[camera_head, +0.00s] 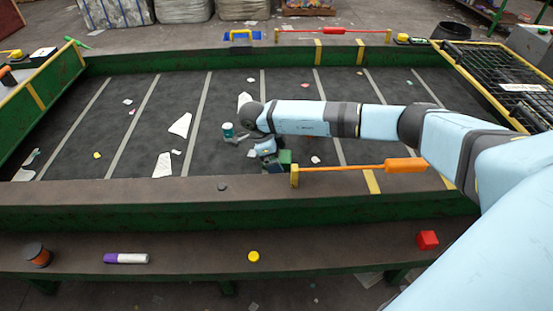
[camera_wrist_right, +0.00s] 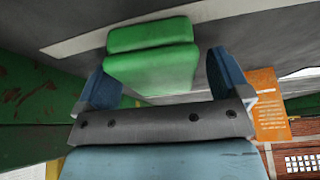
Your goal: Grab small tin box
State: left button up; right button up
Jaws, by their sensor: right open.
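The small green tin box (camera_head: 285,156) lies on the dark belt near its front edge, partly hidden by my right gripper in the head view. In the right wrist view the green box (camera_wrist_right: 150,58), with a lid seam across it, sits in the gap between the two blue fingers. My right gripper (camera_wrist_right: 160,72) is open around the box, with a finger on each side; it also shows in the head view (camera_head: 270,153). Whether either finger touches the box cannot be told. My left gripper is not in view.
A teal-and-white cylinder (camera_head: 228,130) stands just left of my right gripper. An orange-handled bar (camera_head: 405,165) runs along the front edge to the right. White scraps (camera_head: 180,125) lie on the belt. The front ledge holds a purple-and-white tube (camera_head: 126,258) and a red cube (camera_head: 427,240).

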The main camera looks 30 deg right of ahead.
jog(key=shift+c, duration=0.4)
jog(key=c, duration=0.9)
